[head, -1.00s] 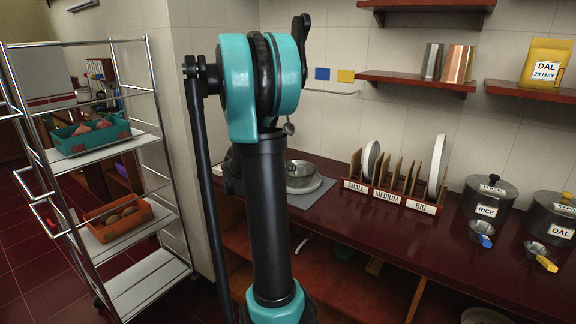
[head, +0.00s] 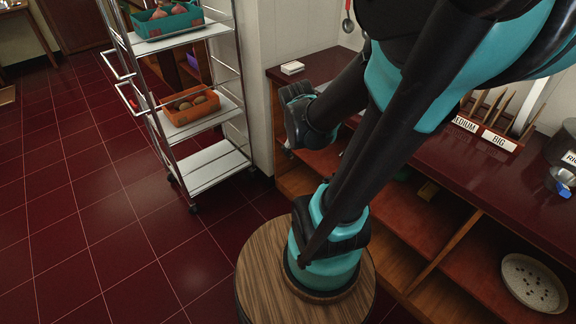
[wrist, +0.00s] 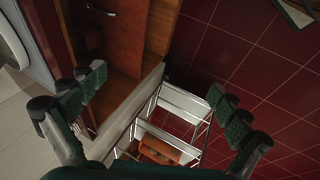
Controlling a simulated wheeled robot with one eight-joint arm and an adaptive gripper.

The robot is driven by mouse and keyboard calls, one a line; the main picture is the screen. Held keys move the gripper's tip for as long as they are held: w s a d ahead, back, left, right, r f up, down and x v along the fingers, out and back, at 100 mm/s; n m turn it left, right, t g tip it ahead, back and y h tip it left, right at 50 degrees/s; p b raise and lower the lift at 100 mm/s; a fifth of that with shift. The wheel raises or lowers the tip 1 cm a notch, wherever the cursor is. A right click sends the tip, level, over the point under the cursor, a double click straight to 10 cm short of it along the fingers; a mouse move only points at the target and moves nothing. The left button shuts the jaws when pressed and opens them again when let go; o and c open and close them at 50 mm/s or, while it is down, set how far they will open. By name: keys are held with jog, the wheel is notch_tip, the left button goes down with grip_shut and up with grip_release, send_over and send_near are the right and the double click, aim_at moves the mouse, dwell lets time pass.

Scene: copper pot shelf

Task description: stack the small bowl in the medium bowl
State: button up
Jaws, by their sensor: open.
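My gripper (wrist: 163,94) is open in the wrist view, its two dark ridged fingers wide apart with nothing between them. It points toward the shelf unit and the floor, tilted against the room. I cannot pick out the small bowl or the medium bowl in either current view. My arm covers much of the counter (head: 445,155) in the head view. A pale round-edged thing (wrist: 12,38) is cut off at the left edge of the wrist view, and I cannot tell what it is.
A wheeled metal rack (head: 207,170) with a teal crate (head: 170,24) and an orange crate (head: 190,110) stands at the left. A speckled round dish (head: 533,284) lies on a low shelf. A plate rack (head: 487,132) stands on the counter. The red tiled floor at left is open.

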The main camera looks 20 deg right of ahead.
jog(key=s+a+f+m+y, duration=0.3)
jog(key=s+a+m, duration=0.2)
jog(key=s+a, duration=0.1)
jog(key=shift+a, duration=0.75)
dwell(0.4)
